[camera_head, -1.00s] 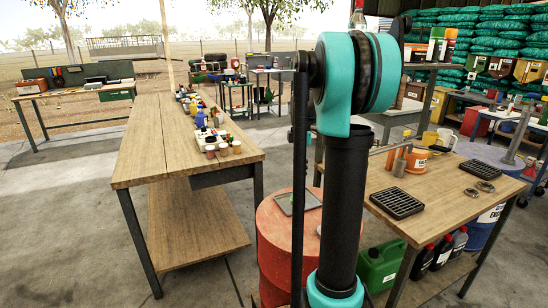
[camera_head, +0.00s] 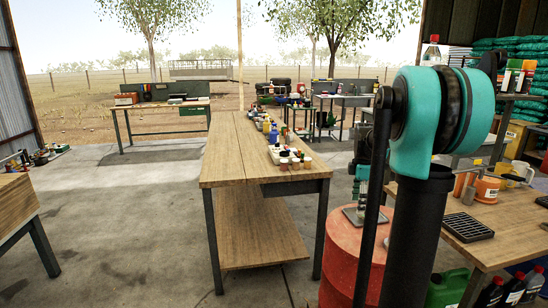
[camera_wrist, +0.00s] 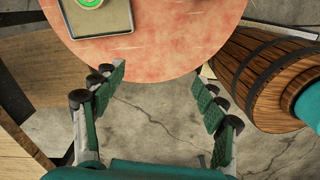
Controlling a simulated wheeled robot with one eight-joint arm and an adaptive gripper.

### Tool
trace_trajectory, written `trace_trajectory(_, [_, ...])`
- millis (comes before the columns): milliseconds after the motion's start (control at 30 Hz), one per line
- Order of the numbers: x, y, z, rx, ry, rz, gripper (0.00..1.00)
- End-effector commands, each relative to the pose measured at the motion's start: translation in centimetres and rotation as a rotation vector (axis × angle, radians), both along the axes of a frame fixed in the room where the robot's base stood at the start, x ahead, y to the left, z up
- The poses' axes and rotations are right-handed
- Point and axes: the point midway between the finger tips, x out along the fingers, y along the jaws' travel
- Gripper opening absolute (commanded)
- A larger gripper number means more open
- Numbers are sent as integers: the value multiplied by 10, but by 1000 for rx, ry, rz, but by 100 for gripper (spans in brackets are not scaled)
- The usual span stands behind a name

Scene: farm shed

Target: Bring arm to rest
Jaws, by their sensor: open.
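In the wrist view my gripper (camera_wrist: 160,85) has its two green-padded fingers spread wide apart, with nothing between them but cracked concrete floor below. It is above and beside the round red drum (camera_wrist: 190,45), whose top fills the upper part of that view. In the head view my arm stands large at the right, with a teal joint and black links, and hides part of the red drum (camera_head: 343,262). The gripper's fingers cannot be made out clearly there.
A tray (camera_wrist: 88,20) holding a green round item lies on the drum. A wooden barrel (camera_wrist: 262,75) is close right of my fingers. A long wooden workbench (camera_head: 232,150) stands centre, another bench (camera_head: 510,222) at right. The floor (camera_head: 120,220) at left is open.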

Motion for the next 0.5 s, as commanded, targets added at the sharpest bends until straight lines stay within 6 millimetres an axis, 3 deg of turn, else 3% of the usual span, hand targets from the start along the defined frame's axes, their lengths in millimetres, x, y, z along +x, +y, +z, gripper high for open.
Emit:
trace_trajectory(267, [-23, 16, -12, -2, -37, -148, 72])
trace_trajectory(500, [-58, 37, -32, 10, -94, -372, 72])
